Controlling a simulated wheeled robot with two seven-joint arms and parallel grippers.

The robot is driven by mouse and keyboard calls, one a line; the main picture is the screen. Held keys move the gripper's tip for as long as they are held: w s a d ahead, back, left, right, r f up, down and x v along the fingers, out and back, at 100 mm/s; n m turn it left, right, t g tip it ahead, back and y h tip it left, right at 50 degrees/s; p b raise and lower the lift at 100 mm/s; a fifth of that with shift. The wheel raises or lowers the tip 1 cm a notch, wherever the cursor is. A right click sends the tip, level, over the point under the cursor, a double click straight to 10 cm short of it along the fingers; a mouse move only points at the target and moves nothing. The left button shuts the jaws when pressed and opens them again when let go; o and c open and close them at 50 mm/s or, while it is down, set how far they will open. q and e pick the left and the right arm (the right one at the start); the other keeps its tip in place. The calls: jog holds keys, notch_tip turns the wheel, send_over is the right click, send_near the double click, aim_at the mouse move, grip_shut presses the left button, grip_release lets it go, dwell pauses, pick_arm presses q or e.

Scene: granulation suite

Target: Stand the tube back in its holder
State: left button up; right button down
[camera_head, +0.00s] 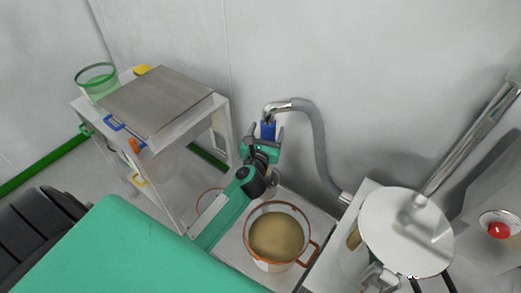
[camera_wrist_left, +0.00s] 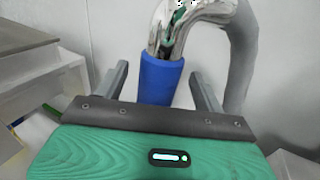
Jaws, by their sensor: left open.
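The tube is a shiny metal bend (camera_head: 283,106) with a blue sleeve (camera_head: 268,130), joined to a grey hose. It stands near the back wall with its bend at the top. My left gripper (camera_head: 263,137) is open, with its fingers on either side of the blue sleeve. In the left wrist view the blue sleeve (camera_wrist_left: 160,80) is between the open fingers (camera_wrist_left: 160,72), with gaps visible on both sides. The lower end of the tube is hidden behind my gripper, and I cannot make out the holder or whether the tube sits in it.
The grey hose (camera_head: 322,150) runs down to a machine with a round metal lid (camera_head: 405,232). An orange-rimmed pot of tan powder (camera_head: 276,236) stands below my gripper. A white cart (camera_head: 222,125) at left carries a grey plate (camera_head: 155,100) and a green-rimmed glass vessel (camera_head: 97,82).

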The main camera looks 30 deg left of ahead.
pick_arm(q)
jog(key=b+v, duration=0.1)
jog(key=v, duration=0.8)
jog(key=shift+s+b, duration=0.3)
jog(key=shift+s, duration=0.05)
jog(key=shift+d, duration=0.1)
